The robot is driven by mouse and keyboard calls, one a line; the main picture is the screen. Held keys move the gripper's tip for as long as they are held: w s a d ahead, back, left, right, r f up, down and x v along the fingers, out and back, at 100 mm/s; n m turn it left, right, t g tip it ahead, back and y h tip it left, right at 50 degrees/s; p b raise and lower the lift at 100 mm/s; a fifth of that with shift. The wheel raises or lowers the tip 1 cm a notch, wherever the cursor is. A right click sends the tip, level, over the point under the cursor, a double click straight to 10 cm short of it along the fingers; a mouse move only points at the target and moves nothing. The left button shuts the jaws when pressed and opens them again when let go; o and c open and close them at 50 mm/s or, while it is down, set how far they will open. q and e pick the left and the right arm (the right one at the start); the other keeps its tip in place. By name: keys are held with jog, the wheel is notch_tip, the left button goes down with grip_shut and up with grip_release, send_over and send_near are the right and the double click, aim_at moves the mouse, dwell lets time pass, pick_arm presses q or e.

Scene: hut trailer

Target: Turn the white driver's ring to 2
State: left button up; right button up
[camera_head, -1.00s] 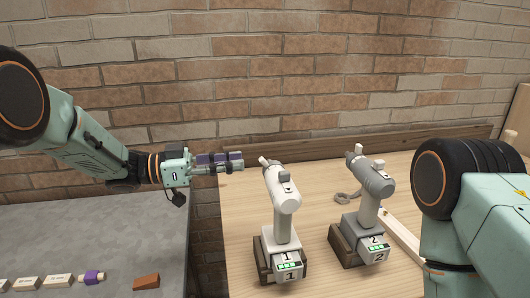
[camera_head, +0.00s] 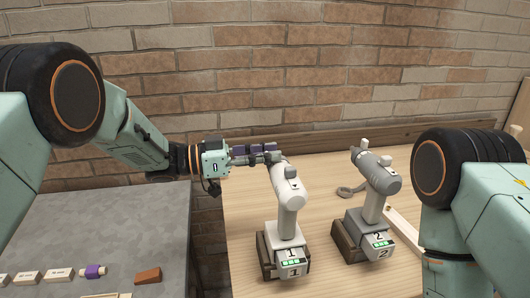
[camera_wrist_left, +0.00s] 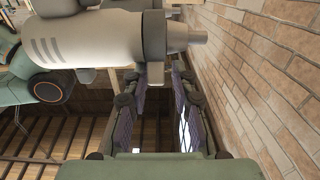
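The white driver (camera_head: 287,190) stands upright on its base on the wooden table, its nose pointing back and left toward the wall. My left gripper (camera_head: 272,152) is level with the nose, close to the ring. In the left wrist view the left gripper (camera_wrist_left: 160,75) is open, with a clear gap between its dark finger pads; contact with the ring cannot be told. No ring number is readable. My right gripper is out of view.
A grey driver (camera_head: 375,190) marked 2 stands to the right of the white one. A grey ring-shaped item (camera_head: 352,190) lies behind it. A grey table (camera_head: 120,225) at left holds several small blocks. A brick wall (camera_head: 300,80) closes the back.

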pick_arm(q)
jog(key=shift+s+r, duration=0.25)
jog(key=shift+s, duration=0.1)
jog(key=shift+c, duration=0.5)
jog(key=shift+d, duration=0.25)
jog(key=shift+c, duration=1.5)
jog(key=shift+w, duration=0.15)
grip_shut()
jog(key=shift+a+f, duration=0.15)
jog(key=shift+f, duration=0.05)
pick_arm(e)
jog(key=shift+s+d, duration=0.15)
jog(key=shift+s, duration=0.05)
